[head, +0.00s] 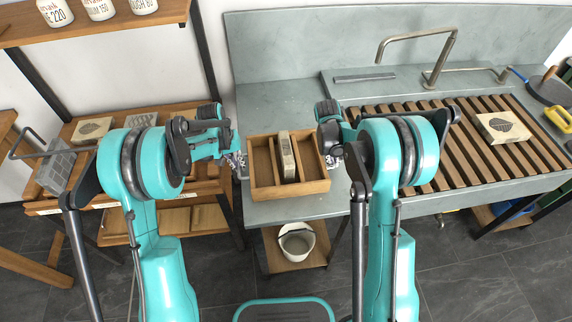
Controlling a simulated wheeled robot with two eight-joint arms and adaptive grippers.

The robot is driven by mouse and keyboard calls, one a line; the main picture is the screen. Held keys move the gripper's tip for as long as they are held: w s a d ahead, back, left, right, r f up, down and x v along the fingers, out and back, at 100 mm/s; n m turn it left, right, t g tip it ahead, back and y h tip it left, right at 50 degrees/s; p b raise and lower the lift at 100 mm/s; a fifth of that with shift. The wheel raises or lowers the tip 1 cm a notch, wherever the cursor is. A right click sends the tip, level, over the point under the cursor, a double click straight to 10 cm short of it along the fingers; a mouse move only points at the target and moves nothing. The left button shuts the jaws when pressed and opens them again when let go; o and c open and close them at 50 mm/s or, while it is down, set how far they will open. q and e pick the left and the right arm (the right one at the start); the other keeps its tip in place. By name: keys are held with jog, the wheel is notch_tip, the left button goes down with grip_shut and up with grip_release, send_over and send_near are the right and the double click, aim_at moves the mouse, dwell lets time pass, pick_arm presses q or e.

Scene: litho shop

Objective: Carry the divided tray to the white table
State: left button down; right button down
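The divided tray (262,180) is a wooden box with long compartments. It sits on the grey stone counter, near its left front corner. A pale stone block (288,158) stands upright in the middle compartment. My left gripper (236,160) is at the tray's left side, where a small metal handle shows. My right gripper (334,158) is at the tray's right side, partly hidden by my arm. Both fingertips are too small and covered to tell whether they are open or shut on the handles. I see no white table.
The grey counter (270,100) has a slatted wooden rack (450,140) with a stone block (502,127), and a tap (428,62) behind. A wooden rack with stones (92,128) stands left. A white bucket (296,240) sits on a low shelf below the tray.

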pick_arm(q)
jog(key=shift+r, duration=0.1)
pick_arm(e)
jog(key=shift+r, duration=0.15)
